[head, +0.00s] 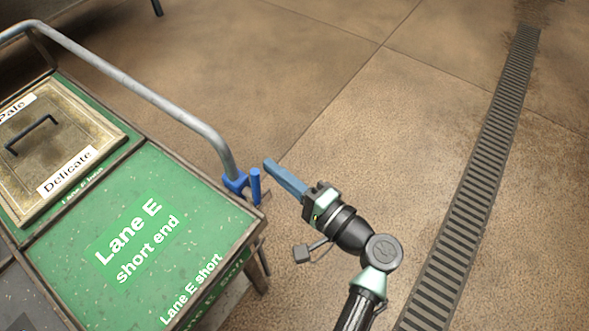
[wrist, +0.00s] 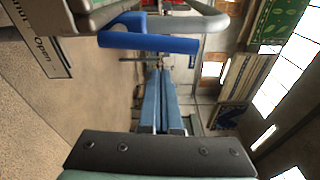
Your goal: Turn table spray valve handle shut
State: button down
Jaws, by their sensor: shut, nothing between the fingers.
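The blue valve handle (head: 255,186) stands upright at the green table's near right corner, beside the end of the grey pipe rail. In the wrist view the blue handle (wrist: 150,42) lies across the upper part of the picture, above my fingertips. My gripper (head: 269,164) has long blue fingers and is shut and empty. Its fingertips are just right of the handle's top in the head view, with a small gap. In the wrist view my closed fingers (wrist: 160,76) point away, below the handle. A label plate (wrist: 40,38) reads "Open"; its other word is cut off.
The green table (head: 185,200) carries a "Lane E short end" label and a framed "Delicate" panel (head: 62,150). The grey pipe rail (head: 150,90) runs along its far edge. The floor to the right is clear, with a drain grate (head: 475,185).

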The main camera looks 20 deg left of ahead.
jog(key=shift+s+a+r, duration=0.15)
jog(key=shift+s+r, duration=0.05)
jog(key=shift+s, duration=0.9)
jog(key=shift+f, duration=0.1)
jog(key=shift+s+a+n+b, duration=0.2)
jog(key=shift+s+n+b, duration=0.15)
jog(key=shift+s+n, duration=0.4)
